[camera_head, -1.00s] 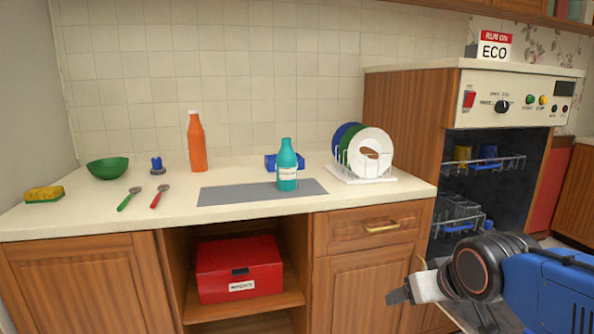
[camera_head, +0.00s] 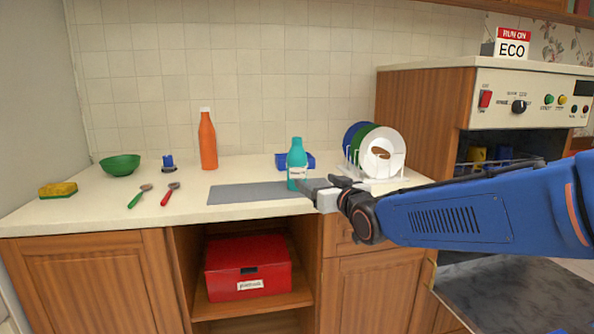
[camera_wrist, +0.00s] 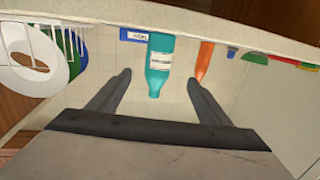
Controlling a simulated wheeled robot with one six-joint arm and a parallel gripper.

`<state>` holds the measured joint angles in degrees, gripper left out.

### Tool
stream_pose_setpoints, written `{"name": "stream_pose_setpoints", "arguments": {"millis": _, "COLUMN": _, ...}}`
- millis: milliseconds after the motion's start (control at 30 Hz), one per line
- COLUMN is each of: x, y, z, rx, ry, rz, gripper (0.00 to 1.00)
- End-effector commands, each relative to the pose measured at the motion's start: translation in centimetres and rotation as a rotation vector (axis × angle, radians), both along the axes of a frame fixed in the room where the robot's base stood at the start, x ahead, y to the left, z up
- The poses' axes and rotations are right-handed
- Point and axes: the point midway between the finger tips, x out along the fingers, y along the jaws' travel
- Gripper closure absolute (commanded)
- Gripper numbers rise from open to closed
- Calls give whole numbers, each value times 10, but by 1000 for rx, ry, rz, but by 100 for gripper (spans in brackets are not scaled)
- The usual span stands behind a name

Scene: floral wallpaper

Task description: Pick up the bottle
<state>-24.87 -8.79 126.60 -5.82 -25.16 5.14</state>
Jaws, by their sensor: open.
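The teal bottle (camera_head: 296,160) with a pale label stands upright on the right part of the grey mat (camera_head: 240,194) on the counter. An orange bottle (camera_head: 208,142) with a white cap stands farther back to the left. My gripper (camera_head: 306,185) is at the teal bottle's lower right side, covering part of its base in the head view. In the wrist view my open gripper (camera_wrist: 158,77) has the teal bottle (camera_wrist: 159,65) showing between its two fingers, cap downward in the picture. The jaws are not closed on it. The orange bottle (camera_wrist: 204,60) shows near the right finger.
A dish rack (camera_head: 375,184) with plates stands close behind my gripper, right of the teal bottle. A blue box (camera_head: 308,160) is behind the bottle. A green bowl (camera_head: 120,164), two spoons and a sponge (camera_head: 58,189) lie left. A red box (camera_head: 248,268) sits on the shelf below.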

Motion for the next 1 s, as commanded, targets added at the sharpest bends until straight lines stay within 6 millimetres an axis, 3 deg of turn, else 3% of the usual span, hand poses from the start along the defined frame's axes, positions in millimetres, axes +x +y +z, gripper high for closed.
{"name": "stream_pose_setpoints", "arguments": {"millis": 500, "x": 72, "y": 36, "z": -5, "rx": 0, "ry": 2, "rz": -1, "gripper": 28}}
{"name": "stream_pose_setpoints", "arguments": {"millis": 1000, "x": 110, "y": 54, "z": -6, "rx": -1, "ry": 3, "rz": -1, "gripper": 28}}
